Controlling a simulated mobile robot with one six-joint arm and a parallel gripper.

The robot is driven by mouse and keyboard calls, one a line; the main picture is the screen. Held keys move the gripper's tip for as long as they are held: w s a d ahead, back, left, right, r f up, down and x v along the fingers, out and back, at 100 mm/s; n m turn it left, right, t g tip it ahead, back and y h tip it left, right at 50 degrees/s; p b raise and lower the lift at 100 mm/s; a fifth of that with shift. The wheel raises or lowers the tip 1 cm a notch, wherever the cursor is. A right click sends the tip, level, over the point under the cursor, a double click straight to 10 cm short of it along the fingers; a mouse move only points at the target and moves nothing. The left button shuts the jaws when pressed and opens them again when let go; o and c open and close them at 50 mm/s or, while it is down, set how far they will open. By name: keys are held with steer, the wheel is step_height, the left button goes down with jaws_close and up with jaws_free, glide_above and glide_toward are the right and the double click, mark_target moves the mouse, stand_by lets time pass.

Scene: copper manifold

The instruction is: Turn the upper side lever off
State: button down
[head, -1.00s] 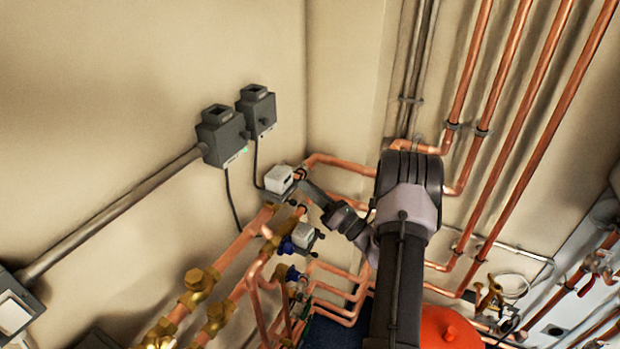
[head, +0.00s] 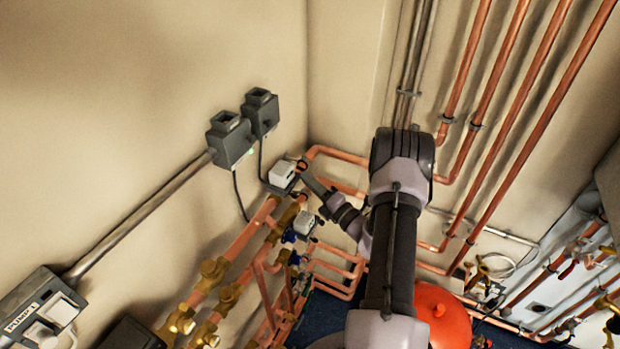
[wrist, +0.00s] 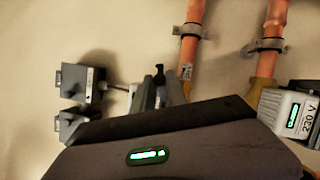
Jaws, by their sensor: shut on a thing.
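The upper white valve box (head: 283,173) sits on a copper pipe near the wall corner. My gripper (head: 303,168) is at its right side in the head view. In the wrist view my gripper (wrist: 161,90) has its two grey fingers close together on a small dark lever (wrist: 159,73), whose tip shows just beyond them. Most of the lever is hidden by the fingers. Part of the upper box shows pale behind the left finger.
A lower white box (head: 305,224) sits close by on the neighbouring pipe; its 230 V label shows in the wrist view (wrist: 292,115). Grey wall boxes (head: 231,139) with cables stand at left. Copper pipes run close below. A red vessel (head: 440,312) stands beside my arm.

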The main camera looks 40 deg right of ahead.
stand_by(0.5)
steer(key=c, duration=1.3)
jaws_free()
steer(key=s, duration=0.5)
steer(key=s+f+b, duration=0.1)
steer(key=s, duration=0.5)
steer(key=s+f, duration=0.1)
steer(key=s, duration=0.5)
steer(key=shift+s+d+f+b, duration=0.15)
steer(key=shift+s+b, duration=0.05)
steer(key=shift+b, duration=0.1)
steer(key=shift+w, duration=0.1)
